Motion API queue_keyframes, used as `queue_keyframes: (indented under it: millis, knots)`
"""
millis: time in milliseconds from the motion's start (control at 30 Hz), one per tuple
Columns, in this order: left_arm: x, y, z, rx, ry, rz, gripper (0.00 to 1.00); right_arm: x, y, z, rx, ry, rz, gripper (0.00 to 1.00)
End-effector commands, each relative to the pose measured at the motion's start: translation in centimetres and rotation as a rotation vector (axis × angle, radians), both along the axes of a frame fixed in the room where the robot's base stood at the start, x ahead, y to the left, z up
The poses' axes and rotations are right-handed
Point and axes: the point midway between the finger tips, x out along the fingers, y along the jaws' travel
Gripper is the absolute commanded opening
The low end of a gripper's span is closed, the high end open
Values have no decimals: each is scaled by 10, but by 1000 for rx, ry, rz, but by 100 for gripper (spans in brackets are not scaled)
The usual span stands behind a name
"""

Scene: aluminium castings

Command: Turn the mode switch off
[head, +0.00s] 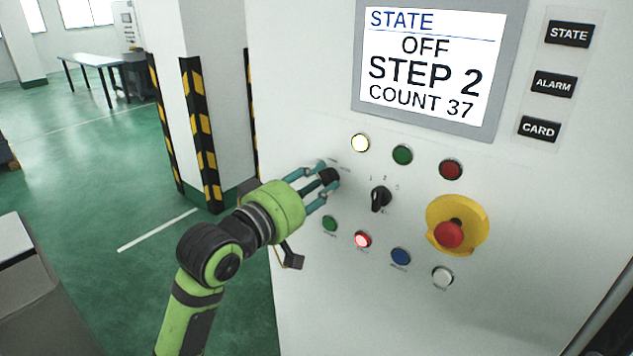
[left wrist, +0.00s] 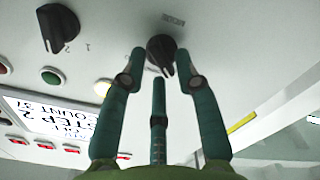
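A black rotary switch (head: 329,177) sits on the white panel, with small labels too blurred to read. In the left wrist view, this switch (left wrist: 161,48) has its pointer end towards the bottom, slightly right. My left gripper (head: 322,179) is at this switch, one green finger on each side of the knob and a third below. Whether the fingers press on it or stand just clear, I cannot tell. The screen (head: 430,62) reads STATE, OFF, STEP 2, COUNT 37. My right gripper is not in view.
A second black switch (head: 381,198) marked 1 and 2 is close to the right. Lamps and buttons surround both, including a lit white one (head: 360,143) and a lit red one (head: 362,240). A red emergency stop (head: 449,234) on yellow stands further right. A striped pillar (head: 203,130) is left.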

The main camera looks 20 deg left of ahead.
Motion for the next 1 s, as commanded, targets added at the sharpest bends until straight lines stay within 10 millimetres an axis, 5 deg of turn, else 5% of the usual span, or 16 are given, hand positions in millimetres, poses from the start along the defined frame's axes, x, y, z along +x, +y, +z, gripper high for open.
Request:
queue_keyframes:
  millis: [367,1000]
  knots:
    - [0,0,4,2,-1,1,42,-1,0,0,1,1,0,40]
    - [0,0,96,1,0,0,42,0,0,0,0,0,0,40]
